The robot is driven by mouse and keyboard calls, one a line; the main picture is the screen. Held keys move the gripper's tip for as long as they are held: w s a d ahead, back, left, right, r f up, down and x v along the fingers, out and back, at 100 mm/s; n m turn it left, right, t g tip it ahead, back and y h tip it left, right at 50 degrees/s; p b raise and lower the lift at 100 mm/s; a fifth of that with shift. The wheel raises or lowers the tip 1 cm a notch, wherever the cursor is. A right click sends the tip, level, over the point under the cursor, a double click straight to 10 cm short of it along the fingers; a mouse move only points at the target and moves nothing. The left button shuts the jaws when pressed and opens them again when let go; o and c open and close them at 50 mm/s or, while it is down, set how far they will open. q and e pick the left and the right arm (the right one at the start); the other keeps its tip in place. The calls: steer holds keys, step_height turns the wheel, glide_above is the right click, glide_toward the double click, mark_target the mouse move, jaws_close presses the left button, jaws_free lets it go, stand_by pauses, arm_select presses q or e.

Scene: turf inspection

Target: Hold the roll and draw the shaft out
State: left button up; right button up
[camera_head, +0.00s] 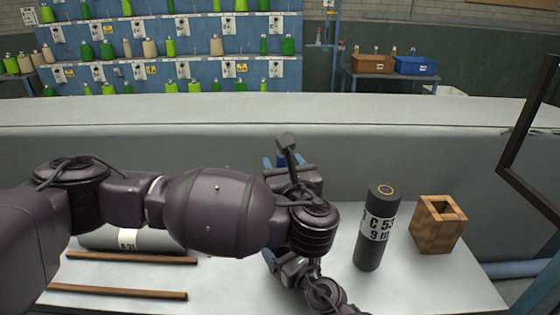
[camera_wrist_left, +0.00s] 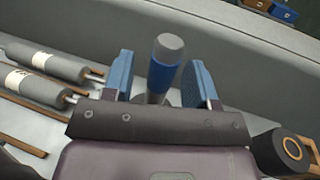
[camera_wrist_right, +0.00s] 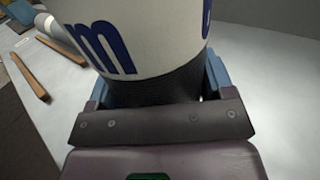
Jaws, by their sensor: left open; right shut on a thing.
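The shaft (camera_wrist_left: 163,72) has a grey end and a blue band. It stands up between the fingers of my left gripper (camera_head: 288,160), which is open around it with gaps on both sides. The shaft's grey end also shows in the head view (camera_head: 286,141). My right gripper (camera_head: 272,258) is low over the table, partly hidden by my left arm. In the right wrist view it is shut on the roll (camera_wrist_right: 150,35), which has a dark lower part and a white label with blue letters. My left arm hides this roll in the head view.
A dark roll (camera_head: 371,252) labelled C 53 stands upright on the table, right of my grippers. An open wooden box (camera_head: 438,232) is beside it. At left lie labelled rolls (camera_wrist_left: 45,62) and wooden strips (camera_head: 118,292). A dark frame (camera_head: 520,130) rises at right.

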arm_select(q)
steer(key=shift+x, duration=1.1)
steer(key=shift+c, duration=0.3)
